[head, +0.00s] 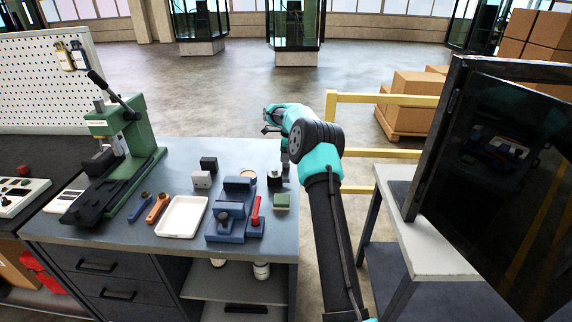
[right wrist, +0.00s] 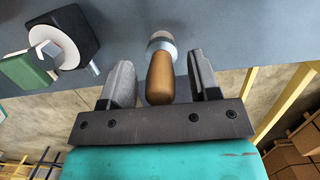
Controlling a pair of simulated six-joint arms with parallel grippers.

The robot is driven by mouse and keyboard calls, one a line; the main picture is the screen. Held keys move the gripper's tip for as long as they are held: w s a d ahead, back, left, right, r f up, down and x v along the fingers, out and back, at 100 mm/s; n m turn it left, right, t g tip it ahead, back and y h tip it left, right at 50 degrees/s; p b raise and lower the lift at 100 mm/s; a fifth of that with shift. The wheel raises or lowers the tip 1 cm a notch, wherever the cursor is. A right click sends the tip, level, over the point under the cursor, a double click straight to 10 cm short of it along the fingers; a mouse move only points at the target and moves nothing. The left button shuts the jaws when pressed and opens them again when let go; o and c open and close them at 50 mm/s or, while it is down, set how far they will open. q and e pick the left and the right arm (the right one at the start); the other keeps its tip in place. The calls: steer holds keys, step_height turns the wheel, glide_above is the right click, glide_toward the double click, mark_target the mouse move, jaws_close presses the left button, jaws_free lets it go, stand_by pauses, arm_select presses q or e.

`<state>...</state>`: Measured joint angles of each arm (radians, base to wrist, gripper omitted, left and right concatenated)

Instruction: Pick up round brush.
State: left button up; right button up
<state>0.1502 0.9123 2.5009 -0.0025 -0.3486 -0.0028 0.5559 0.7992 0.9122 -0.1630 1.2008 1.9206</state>
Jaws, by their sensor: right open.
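The round brush (right wrist: 161,78), as I take it, has a brown wooden handle and a silver metal collar and shows in the right wrist view. My right gripper (right wrist: 160,82) is open, with one grey finger on each side of the wooden handle. A gap shows on both sides, so the fingers do not look closed on it. In the head view, my right gripper (head: 285,158) points down over the bench's far right corner and I cannot make out the brush there. My left gripper is not in view.
The grey bench (head: 180,241) holds a green press (head: 141,140), a white tray (head: 182,217), a blue fixture (head: 226,226) with a red handle, and a green block (head: 281,201). A dark cabinet (head: 500,170) and yellow rails (head: 385,99) stand to the right.

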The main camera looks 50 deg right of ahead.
steer(key=shift+f, duration=0.45)
steer(key=c, duration=1)
steer(key=shift+r, duration=0.1)
step_height(320, 180, up, 10)
steer(key=shift+f, duration=0.1)
stand_by(0.6)
